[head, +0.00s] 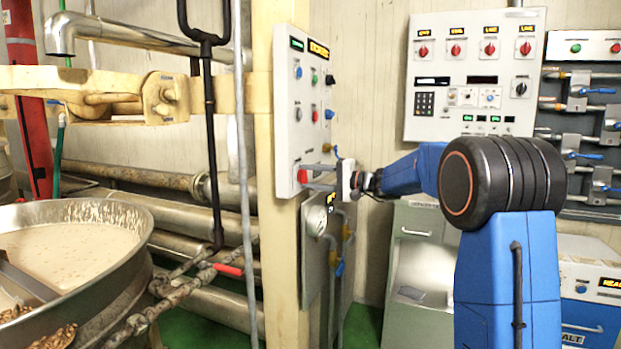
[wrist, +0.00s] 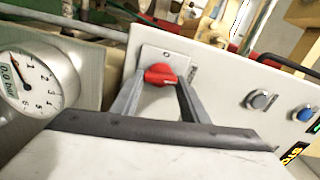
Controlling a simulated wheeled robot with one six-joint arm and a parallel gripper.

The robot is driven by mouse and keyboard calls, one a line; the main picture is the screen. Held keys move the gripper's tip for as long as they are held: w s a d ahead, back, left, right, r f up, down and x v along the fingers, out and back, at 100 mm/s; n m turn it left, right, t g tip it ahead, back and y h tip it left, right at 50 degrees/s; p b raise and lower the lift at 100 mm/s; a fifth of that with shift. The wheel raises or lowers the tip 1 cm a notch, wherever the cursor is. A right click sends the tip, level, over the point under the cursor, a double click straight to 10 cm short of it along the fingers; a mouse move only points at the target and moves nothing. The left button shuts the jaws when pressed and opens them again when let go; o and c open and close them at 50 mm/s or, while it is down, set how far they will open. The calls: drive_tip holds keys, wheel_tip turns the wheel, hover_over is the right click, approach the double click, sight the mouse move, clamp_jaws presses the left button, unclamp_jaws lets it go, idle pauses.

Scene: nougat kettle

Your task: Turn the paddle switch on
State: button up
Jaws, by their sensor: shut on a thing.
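The paddle switch is a red rotary handle (head: 303,175) low on the white control panel (head: 289,110) on the post. In the wrist view the red handle (wrist: 160,74) sits on a small light plate with an "O" mark above it, and lies roughly crosswise. My gripper (head: 310,177) reaches it from the right. In the wrist view my gripper (wrist: 161,83) has one grey finger on each side of the handle, shut on it. The fingers partly cover the plate, so other marks on it are hidden.
A pressure gauge (wrist: 30,85) is close on the left in the wrist view. Other panel buttons, a grey one (wrist: 260,100) and a blue one (wrist: 304,115), lie to the right.

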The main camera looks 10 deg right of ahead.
drive_tip(key=shift+f+m, duration=0.1)
drive_tip(key=shift+m, duration=0.5)
drive_tip(key=o, duration=1.1)
drive_tip(key=shift+c, duration=0.2)
drive_tip(key=shift+d, duration=0.1)
drive_tip(key=v, duration=1.7)
drive_tip(key=shift+s+d, duration=0.1)
